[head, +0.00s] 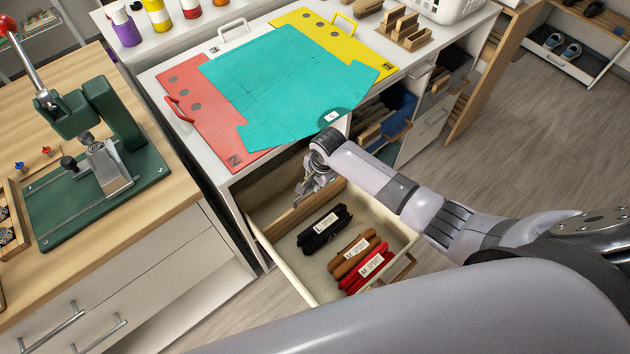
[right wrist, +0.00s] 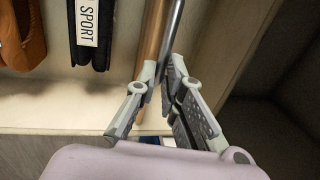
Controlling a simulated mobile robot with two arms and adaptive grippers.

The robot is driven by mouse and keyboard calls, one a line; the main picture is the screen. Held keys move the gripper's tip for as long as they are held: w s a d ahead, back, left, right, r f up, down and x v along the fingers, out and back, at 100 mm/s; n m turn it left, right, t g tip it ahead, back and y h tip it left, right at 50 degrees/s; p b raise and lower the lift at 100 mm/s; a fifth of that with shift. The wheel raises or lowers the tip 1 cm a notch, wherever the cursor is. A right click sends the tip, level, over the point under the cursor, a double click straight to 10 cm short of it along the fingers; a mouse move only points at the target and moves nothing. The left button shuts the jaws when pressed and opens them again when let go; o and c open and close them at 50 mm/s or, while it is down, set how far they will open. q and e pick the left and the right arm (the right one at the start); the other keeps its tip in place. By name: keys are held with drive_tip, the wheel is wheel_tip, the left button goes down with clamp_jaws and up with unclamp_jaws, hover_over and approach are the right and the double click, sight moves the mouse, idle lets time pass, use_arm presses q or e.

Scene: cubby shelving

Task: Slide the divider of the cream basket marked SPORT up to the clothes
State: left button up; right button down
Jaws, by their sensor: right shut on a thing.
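The cream basket (head: 262,240) is pulled out like a drawer below the white counter. Its wooden divider (head: 290,217) stands upright across it, toward the back. Black clothes (head: 323,228), brown clothes (head: 352,258) and red clothes (head: 370,270) lie folded in front of it; their tags read SPORT where legible. My right gripper (head: 308,188) reaches down and is shut on the divider, whose edge (right wrist: 154,45) runs between the fingers (right wrist: 158,88) in the right wrist view. Bare basket floor separates the divider from the black clothes (right wrist: 97,30). My left gripper is not in view.
A green press (head: 100,150) stands on the wooden bench at left. Blue clothes (head: 395,112) fill a neighbouring cubby. Floor at right is clear.

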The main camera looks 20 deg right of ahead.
drive_tip(key=s+d+p, duration=0.3)
drive_tip(key=s+p, duration=0.6)
drive_tip(key=s, duration=0.1)
drive_tip(key=shift+s+d+p, duration=0.2)
drive_tip(key=shift+d+p, duration=0.1)
drive_tip(key=shift+p, duration=0.1)
drive_tip(key=shift+f, duration=0.1)
drive_tip(key=c, duration=1.7)
unclamp_jaws()
drive_tip(key=shift+w, duration=0.1)
drive_tip(key=r, duration=0.4)
drive_tip(key=s+r, duration=0.1)
drive_tip(key=r, duration=0.3)
drive_tip(key=s+r, duration=0.1)
drive_tip(key=r, duration=0.3)
drive_tip(key=shift+s+d, duration=0.15)
drive_tip(key=shift+d, duration=0.25)
